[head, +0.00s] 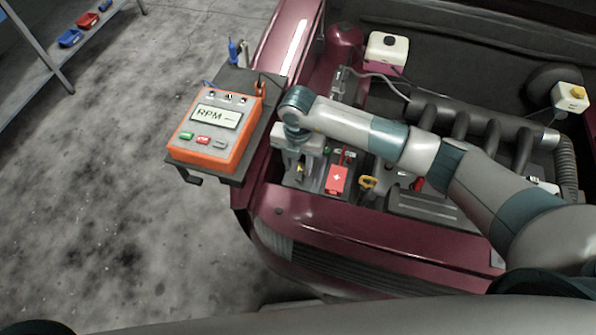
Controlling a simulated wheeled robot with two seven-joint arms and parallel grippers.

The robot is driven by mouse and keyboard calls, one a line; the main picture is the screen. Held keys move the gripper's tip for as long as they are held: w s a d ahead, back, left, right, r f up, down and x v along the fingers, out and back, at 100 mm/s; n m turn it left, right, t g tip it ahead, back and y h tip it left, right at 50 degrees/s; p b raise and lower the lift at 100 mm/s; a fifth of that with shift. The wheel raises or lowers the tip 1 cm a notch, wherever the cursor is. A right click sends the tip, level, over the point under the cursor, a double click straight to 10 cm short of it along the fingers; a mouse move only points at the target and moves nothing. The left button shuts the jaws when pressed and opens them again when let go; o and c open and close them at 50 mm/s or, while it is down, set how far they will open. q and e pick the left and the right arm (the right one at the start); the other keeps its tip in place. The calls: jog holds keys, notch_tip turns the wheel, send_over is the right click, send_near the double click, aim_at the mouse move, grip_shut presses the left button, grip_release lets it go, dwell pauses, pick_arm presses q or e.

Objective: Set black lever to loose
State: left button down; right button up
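My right arm comes in from the right, and its gripper (301,168) points down over the front left corner of the car's engine bay. It is over the battery area, left of a red cover with a white plus sign (337,180). The fingers are small and partly hidden by the wrist, so I cannot tell whether they are open or shut. A small yellow mark shows near the fingertips. I cannot make out the black lever; the gripper may hide it. My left gripper is not in view.
An orange RPM meter (216,131) sits on a dark tray (244,160) left of the dark red car (355,237). A yellow dipstick handle (368,182), engine pipes and a white reservoir (386,48) are nearby. A shelf (58,73) stands far left. The floor between is clear.

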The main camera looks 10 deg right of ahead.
aim_at(298, 180)
jog(key=shift+f+p, duration=0.55)
jog(key=shift+f, duration=2.3)
grip_shut()
